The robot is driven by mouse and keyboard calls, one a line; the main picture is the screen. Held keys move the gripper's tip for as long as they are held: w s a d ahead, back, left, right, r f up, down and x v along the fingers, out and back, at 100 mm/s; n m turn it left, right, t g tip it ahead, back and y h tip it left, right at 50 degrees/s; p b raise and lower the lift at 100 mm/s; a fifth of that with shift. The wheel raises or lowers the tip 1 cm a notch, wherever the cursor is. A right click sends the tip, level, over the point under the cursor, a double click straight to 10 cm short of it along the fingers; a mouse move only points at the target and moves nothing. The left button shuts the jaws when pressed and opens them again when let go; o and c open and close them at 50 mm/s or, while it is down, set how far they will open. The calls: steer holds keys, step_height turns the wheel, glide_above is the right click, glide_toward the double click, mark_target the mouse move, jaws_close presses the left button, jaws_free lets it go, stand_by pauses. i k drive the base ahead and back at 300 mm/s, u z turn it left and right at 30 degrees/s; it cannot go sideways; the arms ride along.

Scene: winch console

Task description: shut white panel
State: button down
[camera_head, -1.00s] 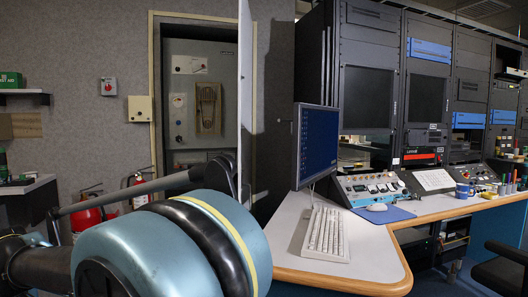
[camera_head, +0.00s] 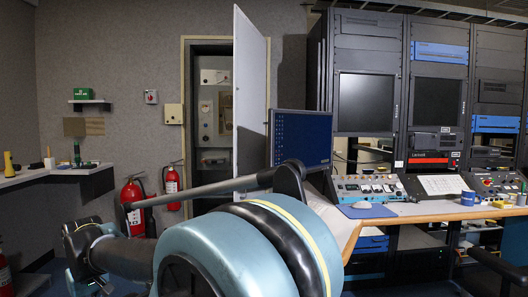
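The white panel (camera_head: 250,95) is a tall, pale door that stands open, swung out from a cream-framed wall recess (camera_head: 186,75). Its broad face shows to the right of the opening, and its lower part is hidden behind my arm and the monitor. Inside the recess, a grey cabinet front (camera_head: 208,125) with small fittings shows. My teal and dark arm fills the lower middle of the view, nearer than the panel. I cannot make out my gripper's fingertips in this view, nor any contact with the panel.
Two red fire extinguishers (camera_head: 133,203) stand left of and below the recess. A desk (camera_head: 440,208) with a monitor (camera_head: 301,138) and control consoles stands right, before tall equipment racks (camera_head: 370,50). A counter (camera_head: 30,177) juts from the left. Some floor shows between.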

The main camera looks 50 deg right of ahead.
mark_target(250, 46)
steer(key=k, duration=0.65)
steer(key=z, duration=1.55)
steer(key=i, duration=1)
steer(key=k, duration=0.5)
steer(key=i, duration=0.15)
